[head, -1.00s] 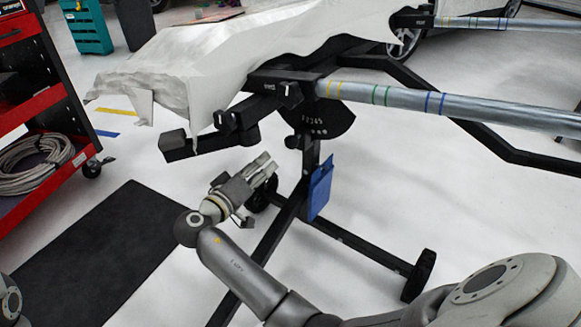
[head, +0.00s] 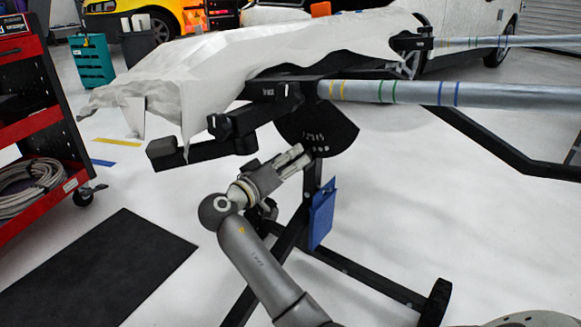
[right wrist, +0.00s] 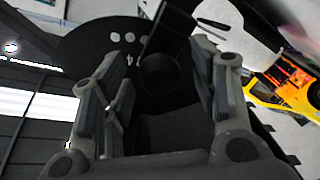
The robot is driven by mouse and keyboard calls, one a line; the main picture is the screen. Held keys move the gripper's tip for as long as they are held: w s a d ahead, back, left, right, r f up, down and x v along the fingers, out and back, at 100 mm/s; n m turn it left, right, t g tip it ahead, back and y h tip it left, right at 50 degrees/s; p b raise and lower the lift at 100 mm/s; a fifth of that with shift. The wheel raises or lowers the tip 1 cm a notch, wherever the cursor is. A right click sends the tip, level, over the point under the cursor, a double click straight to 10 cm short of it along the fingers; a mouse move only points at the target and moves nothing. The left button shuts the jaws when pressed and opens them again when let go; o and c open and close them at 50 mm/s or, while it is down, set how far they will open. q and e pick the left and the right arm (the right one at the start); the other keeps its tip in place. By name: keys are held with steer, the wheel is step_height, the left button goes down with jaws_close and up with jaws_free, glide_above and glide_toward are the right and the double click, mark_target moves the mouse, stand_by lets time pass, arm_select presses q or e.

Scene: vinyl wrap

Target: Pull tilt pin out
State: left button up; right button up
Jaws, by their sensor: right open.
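The black tilt plate (head: 330,120), a fan-shaped disc with white numbers and small holes, hangs under the stand's top. My right gripper (head: 303,152) is just below and in front of its lower edge, fingers pointing up and right. In the right wrist view the right gripper (right wrist: 165,80) is open, its two fingers apart. A dark round piece (right wrist: 158,72) shows between the fingers; it is too dark to tell whether it is the tilt pin or whether the fingers touch it. The tilt plate (right wrist: 90,45) with pale holes lies beyond. My left gripper is not in view.
White wrap (head: 250,45) drapes over the stand. A silver roller (head: 480,93) with coloured bands extends right. A blue holder (head: 321,213) hangs on the black post, close to the gripper. A red cart (head: 35,140) stands left.

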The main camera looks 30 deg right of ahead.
steer(key=shift+w+d, duration=0.2)
steer(key=shift+d, duration=0.3)
